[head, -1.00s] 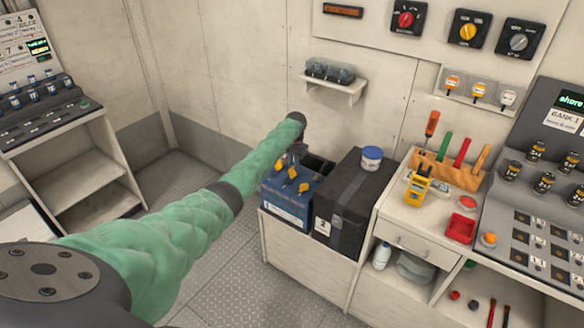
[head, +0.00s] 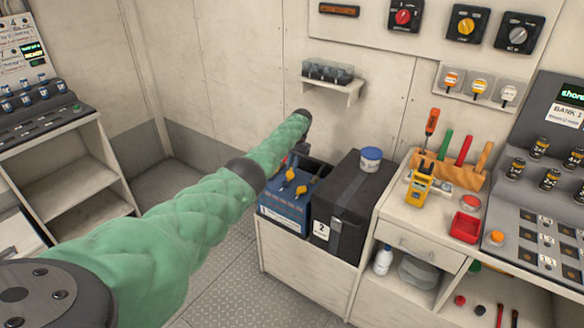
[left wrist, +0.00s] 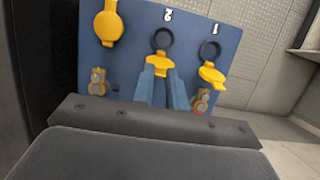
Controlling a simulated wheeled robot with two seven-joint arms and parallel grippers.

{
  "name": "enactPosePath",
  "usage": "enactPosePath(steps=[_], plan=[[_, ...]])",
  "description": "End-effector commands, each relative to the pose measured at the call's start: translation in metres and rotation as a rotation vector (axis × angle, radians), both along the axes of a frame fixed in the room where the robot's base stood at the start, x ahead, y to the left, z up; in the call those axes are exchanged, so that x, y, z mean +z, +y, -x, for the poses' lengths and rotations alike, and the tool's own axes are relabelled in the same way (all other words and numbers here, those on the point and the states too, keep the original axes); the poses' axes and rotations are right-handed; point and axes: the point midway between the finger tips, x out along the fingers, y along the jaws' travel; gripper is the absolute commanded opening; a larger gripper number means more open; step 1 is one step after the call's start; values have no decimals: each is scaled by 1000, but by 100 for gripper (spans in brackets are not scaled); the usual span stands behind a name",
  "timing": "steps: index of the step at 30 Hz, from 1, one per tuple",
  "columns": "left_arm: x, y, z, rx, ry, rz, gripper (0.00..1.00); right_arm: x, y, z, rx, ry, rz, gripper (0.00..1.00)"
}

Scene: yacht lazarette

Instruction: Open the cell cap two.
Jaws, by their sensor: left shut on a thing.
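The blue battery (head: 283,212) stands on the low cabinet, with yellow cell caps on top. In the left wrist view, the battery top (left wrist: 132,55) bears the numbers 1 and 2. Yellow cap two (left wrist: 160,67) is tilted off its dark round opening (left wrist: 163,40). Yellow cap one (left wrist: 212,76) also hangs off its dark opening (left wrist: 210,51). A third yellow cap (left wrist: 108,28) at the left covers its opening. My left gripper (left wrist: 162,88) is shut on cap two, a finger at each side. In the head view my left gripper (head: 296,158) is small and partly hidden. My right gripper is not in view.
A black box (head: 350,205) marked 2 stands right beside the battery, with a small white-and-blue tub (head: 370,159) on it. A wall shelf (head: 334,86) hangs behind. Tools stand in a wooden rack (head: 448,172) at right. The floor at left is clear.

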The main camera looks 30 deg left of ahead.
Motion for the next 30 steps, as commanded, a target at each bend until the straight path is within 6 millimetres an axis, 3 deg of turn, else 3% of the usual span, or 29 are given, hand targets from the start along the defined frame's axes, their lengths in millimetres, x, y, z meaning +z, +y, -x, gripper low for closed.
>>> enactPosePath(steps=[1, 16, 17, 20, 30], plan=[[-13, -3, 5, 0, 19, 4, 0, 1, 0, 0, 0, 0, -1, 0], [-12, -4, 5, 0, 23, 4, 0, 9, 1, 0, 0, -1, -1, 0], [-12, -4, 5, 0, 23, 4, 18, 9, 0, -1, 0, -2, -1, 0], [-12, -3, 5, 0, 23, 4, 36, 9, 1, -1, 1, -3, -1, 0], [-8, -1, 3, 1, 17, 2, 36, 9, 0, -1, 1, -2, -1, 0]])
